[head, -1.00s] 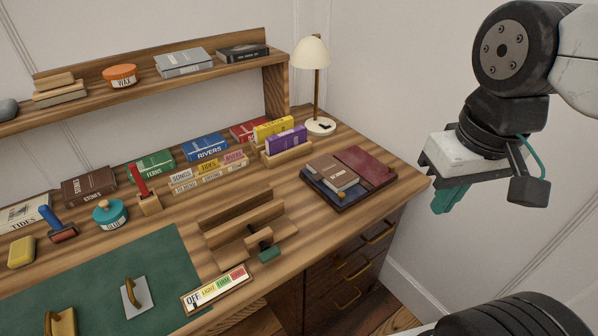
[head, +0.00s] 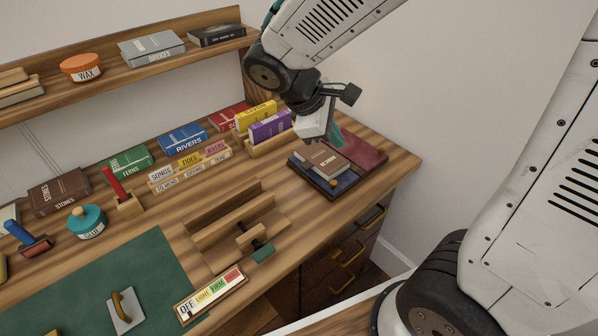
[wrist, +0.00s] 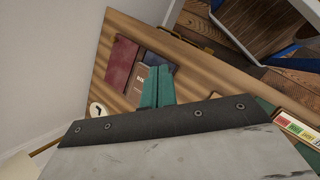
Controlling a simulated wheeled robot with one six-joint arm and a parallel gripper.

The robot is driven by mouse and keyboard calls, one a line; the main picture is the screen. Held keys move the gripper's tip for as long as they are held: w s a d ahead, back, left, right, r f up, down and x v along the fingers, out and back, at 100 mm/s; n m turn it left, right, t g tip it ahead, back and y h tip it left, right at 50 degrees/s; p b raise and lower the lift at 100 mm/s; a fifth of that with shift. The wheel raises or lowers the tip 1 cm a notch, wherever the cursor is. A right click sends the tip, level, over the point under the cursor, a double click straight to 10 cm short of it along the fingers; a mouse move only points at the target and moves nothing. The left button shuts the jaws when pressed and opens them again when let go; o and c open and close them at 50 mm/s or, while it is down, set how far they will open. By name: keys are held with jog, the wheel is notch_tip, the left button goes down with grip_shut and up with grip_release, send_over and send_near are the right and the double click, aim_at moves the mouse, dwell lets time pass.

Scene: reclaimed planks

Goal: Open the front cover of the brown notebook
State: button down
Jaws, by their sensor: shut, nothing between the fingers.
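My gripper (head: 335,137) has teal fingers pointing down, shut and empty, at the back of the notebook. The fingers also show in the wrist view (wrist: 157,90). I cannot tell whether they touch anything.
A small wooden holder (head: 268,143) with yellow and purple books stands left of the gripper. A wooden stand (head: 230,222) is in front. A round lamp base (wrist: 97,109) shows in the wrist view.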

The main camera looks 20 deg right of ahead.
jog(key=w+a+f+n+t+h, duration=0.2)
jog(key=w+a+f+n, duration=0.35)
jog(key=w+f, duration=0.2)
jog(key=n+t+h, duration=0.1)
jog(key=n+t, duration=0.1)
jog(key=n, duration=0.4)
send_near(306, 173)
jog(key=x, duration=0.6)
jog(key=shift+d+f, duration=0.15)
jog(key=shift+f, duration=0.05)
